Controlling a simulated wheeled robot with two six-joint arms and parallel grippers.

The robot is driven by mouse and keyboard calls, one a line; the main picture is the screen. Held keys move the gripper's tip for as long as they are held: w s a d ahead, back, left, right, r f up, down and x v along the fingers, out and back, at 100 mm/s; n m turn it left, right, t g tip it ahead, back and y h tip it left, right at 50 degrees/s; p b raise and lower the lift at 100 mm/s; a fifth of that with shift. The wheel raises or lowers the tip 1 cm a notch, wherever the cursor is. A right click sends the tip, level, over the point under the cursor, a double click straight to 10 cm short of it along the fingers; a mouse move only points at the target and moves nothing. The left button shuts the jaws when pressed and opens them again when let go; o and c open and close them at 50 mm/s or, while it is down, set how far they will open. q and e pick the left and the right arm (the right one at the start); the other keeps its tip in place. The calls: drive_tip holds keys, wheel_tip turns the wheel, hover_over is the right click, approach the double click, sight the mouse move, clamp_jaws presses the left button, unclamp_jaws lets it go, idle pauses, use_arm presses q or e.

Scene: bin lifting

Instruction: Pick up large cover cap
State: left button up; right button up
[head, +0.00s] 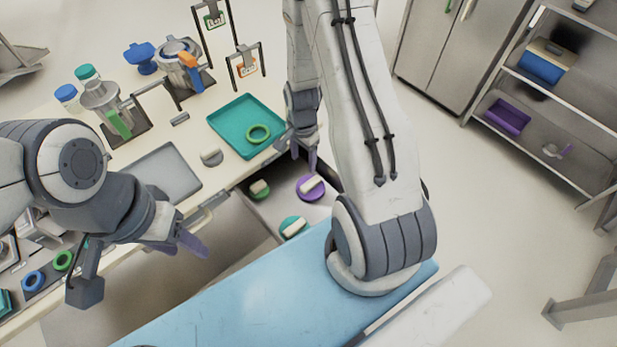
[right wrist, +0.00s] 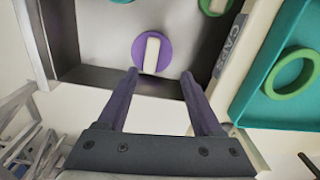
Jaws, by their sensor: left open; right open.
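Three round caps with pale bar handles lie in an open drawer (head: 262,217): a purple cap (head: 304,194), a green cap (head: 258,192) and a teal cap (head: 292,233). The purple one looks largest. It also shows in the right wrist view (right wrist: 140,52), by the drawer wall. My right gripper (head: 309,158) is open and empty, pointing down above the purple cap. In the right wrist view its purple fingers (right wrist: 160,76) are apart, with the cap beyond and between their tips. My left gripper (head: 190,243) is open and empty, left of the drawer.
Drawer walls (right wrist: 98,82) stand close around the purple cap.

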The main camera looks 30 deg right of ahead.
drive_tip(key=m, duration=0.1)
hover_over(311, 183)
drive_tip(key=f, duration=0.4)
drive_tip(key=w+f, duration=0.1)
drive_tip(key=f, duration=0.1)
drive_tip(key=shift+f+p, duration=0.2)
drive_tip(key=shift+p, duration=0.2)
drive_tip(key=f+p, duration=0.1)
drive_tip(key=f, duration=0.1)
drive_tip(key=s+f+p, duration=0.1)
drive_tip(key=f, duration=0.1)
drive_tip(key=shift+f, duration=0.7)
drive_tip(key=shift+c, duration=0.3)
clamp_jaws()
